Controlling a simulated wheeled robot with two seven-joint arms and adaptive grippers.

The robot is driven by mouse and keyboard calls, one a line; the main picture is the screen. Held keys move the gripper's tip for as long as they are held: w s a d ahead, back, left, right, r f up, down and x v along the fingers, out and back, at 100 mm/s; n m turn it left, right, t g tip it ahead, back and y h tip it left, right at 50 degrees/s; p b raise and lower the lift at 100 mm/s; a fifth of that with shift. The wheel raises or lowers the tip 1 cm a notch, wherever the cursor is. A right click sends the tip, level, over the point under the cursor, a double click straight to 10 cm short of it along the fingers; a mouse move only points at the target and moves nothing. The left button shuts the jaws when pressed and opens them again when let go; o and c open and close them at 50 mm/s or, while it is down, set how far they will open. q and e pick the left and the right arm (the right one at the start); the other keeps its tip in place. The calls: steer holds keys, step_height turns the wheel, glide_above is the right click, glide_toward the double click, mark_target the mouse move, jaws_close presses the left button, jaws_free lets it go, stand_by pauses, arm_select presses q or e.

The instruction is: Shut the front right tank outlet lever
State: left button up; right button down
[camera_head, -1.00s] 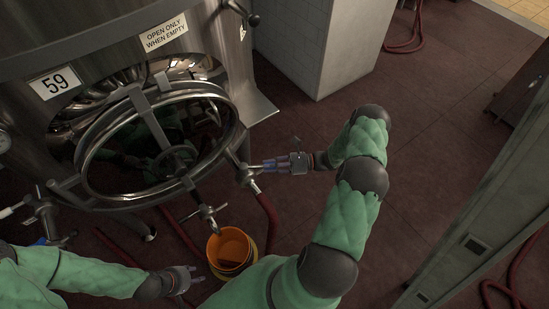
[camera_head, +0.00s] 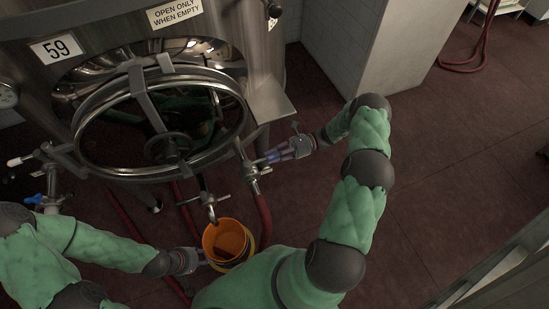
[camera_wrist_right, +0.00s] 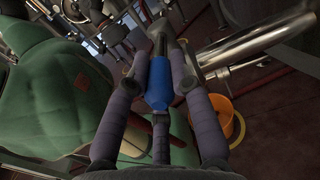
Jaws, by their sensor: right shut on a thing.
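The front right tank outlet (camera_head: 250,172) is a metal valve on the lower right of the tank, with a red hose below it. Its lever has a blue handle, which shows in the right wrist view (camera_wrist_right: 158,85) between my fingers. My right gripper (camera_head: 276,154) is shut on this lever handle, just right of the valve. In the right wrist view its purple fingers (camera_wrist_right: 160,62) lie on both sides of the handle. My left gripper (camera_head: 204,260) is low, beside an orange bucket (camera_head: 228,240). I cannot tell whether its fingers are apart or touch the bucket.
The steel tank (camera_head: 110,25) with its round hatch (camera_head: 160,120) fills the upper left. Another valve with a blue handle (camera_head: 36,199) is at the left. A middle outlet (camera_head: 209,200) hangs above the bucket. A pale pillar (camera_head: 375,50) stands behind. The floor at right is clear.

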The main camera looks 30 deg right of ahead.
steer(key=shift+w+d+f, duration=0.1)
steer(key=c, duration=1.1)
jaws_free()
steer(key=shift+w, duration=0.1)
steer(key=d, duration=0.4)
steer(key=s+d, duration=0.1)
steer(key=d, duration=0.3)
steer(key=s+d, duration=0.1)
steer(key=d, duration=0.2)
steer(key=shift+s+d, duration=0.1)
steer(key=shift+d, duration=0.3)
